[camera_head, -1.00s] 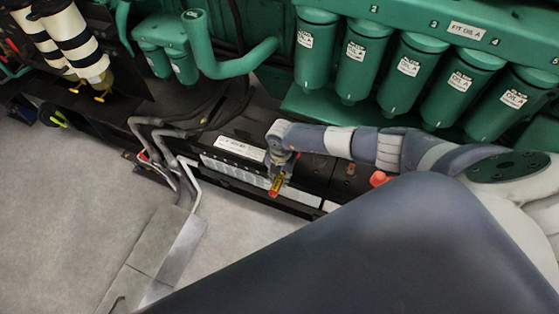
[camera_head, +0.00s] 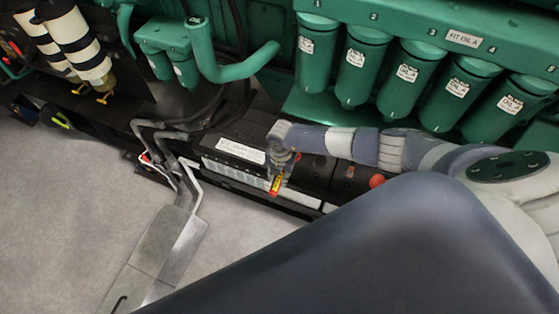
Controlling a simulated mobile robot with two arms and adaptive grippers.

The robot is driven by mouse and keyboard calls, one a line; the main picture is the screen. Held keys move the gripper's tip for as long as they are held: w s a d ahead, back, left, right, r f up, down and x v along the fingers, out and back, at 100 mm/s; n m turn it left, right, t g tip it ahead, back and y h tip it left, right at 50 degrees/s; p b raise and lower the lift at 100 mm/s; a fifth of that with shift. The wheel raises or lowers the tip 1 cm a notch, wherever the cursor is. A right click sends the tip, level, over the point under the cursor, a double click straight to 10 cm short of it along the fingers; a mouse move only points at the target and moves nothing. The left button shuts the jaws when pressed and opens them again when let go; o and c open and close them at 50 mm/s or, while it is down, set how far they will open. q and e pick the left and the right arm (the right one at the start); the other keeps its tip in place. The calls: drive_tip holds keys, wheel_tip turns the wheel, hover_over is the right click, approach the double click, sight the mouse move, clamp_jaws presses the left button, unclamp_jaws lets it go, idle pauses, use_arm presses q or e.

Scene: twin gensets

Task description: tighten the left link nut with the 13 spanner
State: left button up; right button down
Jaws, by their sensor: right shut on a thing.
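My right gripper (camera_head: 278,178) hangs fingers down over the front edge of the dark battery bank (camera_head: 236,128). It is shut on a small, slim thing with a yellow middle and a red end (camera_head: 276,186), which I take to be the 13 spanner. Its jaw end and size mark cannot be made out. The left link nut cannot be picked out; it is too small or hidden. I cannot tell whether the spanner touches anything. My left gripper is out of view.
A white label (camera_head: 240,150) lies on the battery top, and a red cap (camera_head: 376,181) is to the right. Green oil filters (camera_head: 356,66) hang behind my right arm. Open floor (camera_head: 70,220) lies left.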

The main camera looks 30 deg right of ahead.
drive_tip(key=shift+s+d, duration=0.1)
drive_tip(key=shift+r, duration=0.15)
wheel_tip(320, 180, up, 3)
drive_tip(key=p, duration=0.2)
drive_tip(key=shift+f+p, duration=0.2)
drive_tip(key=shift+p, duration=0.15)
drive_tip(key=shift+r+b, duration=0.15)
drive_tip(key=shift+b, duration=0.15)
drive_tip(key=shift+r, duration=0.6)
